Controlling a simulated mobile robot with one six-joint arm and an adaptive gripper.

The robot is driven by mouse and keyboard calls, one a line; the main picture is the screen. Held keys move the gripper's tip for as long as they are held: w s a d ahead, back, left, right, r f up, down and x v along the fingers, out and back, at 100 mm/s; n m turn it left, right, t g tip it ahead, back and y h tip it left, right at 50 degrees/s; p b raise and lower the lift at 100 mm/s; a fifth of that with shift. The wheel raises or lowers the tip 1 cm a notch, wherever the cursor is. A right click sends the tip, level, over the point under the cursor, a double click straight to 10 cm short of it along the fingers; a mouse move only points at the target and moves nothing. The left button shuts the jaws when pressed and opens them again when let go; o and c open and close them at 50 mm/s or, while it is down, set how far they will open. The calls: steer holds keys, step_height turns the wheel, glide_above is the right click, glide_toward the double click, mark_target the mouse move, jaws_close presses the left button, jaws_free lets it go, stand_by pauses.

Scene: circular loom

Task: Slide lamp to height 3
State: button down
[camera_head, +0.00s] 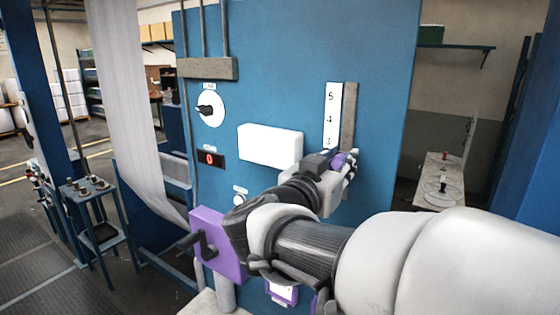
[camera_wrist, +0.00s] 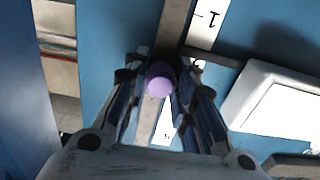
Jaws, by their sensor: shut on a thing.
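A vertical white scale (camera_head: 332,115) with the numbers 5, 4 and 3 in sight is on the blue panel (camera_head: 290,60), beside a grey rail (camera_head: 349,112). My gripper (camera_head: 345,163) is at the rail just below the 3. In the wrist view, my gripper (camera_wrist: 160,85) is shut on a round purple knob (camera_wrist: 160,79) on the rail (camera_wrist: 172,30). A mark like a 1 (camera_wrist: 212,18) shows on the scale there. A white box, possibly the lamp (camera_head: 270,146), is left of the scale; it also shows in the wrist view (camera_wrist: 282,100). My gripper hides the lower scale.
A rotary dial (camera_head: 210,107), a red counter (camera_head: 210,159) and a purple crank box (camera_head: 215,243) are left of my arm. White fabric (camera_head: 130,90) hangs at the left. A bench (camera_head: 440,175) stands behind at the right.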

mark_target(346, 143)
step_height(346, 143, up, 3)
steer(key=shift+r+p, duration=0.1)
steer(key=shift+p, duration=0.95)
steer(key=shift+f, duration=0.2)
steer(key=c, duration=1.3)
jaws_free()
steer(key=shift+c, duration=0.2)
steer(key=shift+s+a, duration=0.1)
steer(key=v, duration=1.1)
steer(key=shift+s+a, duration=0.2)
steer(key=shift+s, duration=0.15)
